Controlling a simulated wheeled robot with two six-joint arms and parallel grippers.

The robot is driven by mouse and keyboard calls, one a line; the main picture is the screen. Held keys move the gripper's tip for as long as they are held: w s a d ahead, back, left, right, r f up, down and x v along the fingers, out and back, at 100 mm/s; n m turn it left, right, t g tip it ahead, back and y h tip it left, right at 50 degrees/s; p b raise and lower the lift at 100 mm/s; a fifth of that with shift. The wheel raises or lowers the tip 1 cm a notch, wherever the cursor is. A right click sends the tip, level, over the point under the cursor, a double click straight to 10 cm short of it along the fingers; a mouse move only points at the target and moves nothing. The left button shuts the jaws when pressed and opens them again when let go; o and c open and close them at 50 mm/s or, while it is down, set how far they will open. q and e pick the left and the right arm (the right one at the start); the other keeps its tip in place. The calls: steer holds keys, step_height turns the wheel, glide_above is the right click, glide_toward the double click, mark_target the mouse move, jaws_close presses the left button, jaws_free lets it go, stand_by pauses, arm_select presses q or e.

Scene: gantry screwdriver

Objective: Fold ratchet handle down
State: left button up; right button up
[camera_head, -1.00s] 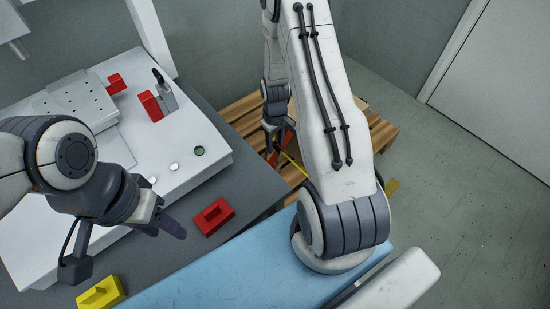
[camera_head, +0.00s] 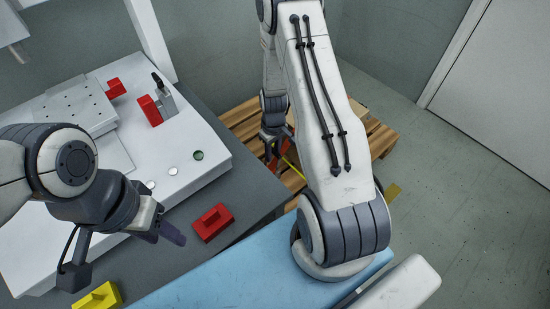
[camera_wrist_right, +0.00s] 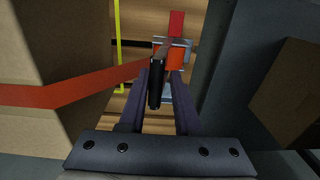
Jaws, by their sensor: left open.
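The ratchet (camera_wrist_right: 172,52), an orange and metal piece on an orange strap (camera_wrist_right: 75,88), shows in the right wrist view. Its black handle (camera_wrist_right: 155,85) stands toward the camera. My right gripper (camera_wrist_right: 161,75) has its fingers apart on both sides of the handle; the handle is nearer the left finger, and a gap shows at the right finger. My left gripper (camera_head: 166,222) is open and empty above the grey table.
A wooden pallet (camera_head: 376,138) stands on the floor. A red block (camera_head: 212,223) and a yellow block (camera_head: 98,297) lie on the grey table (camera_head: 190,258) near my left gripper. A white fixture plate (camera_head: 190,135) fills the table's back. Brown box-like surfaces (camera_wrist_right: 50,45) flank the ratchet.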

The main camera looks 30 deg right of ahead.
steer(key=shift+s+a, duration=0.2)
steer(key=shift+a, duration=0.75)
steer(key=a+y+b, duration=0.1)
steer(key=a+b, duration=0.1)
steer(key=shift+s+a+f, duration=0.1)
steer(key=shift+s+a, duration=0.05)
steer(key=shift+a, duration=0.25)
steer(key=shift+b, duration=0.3)
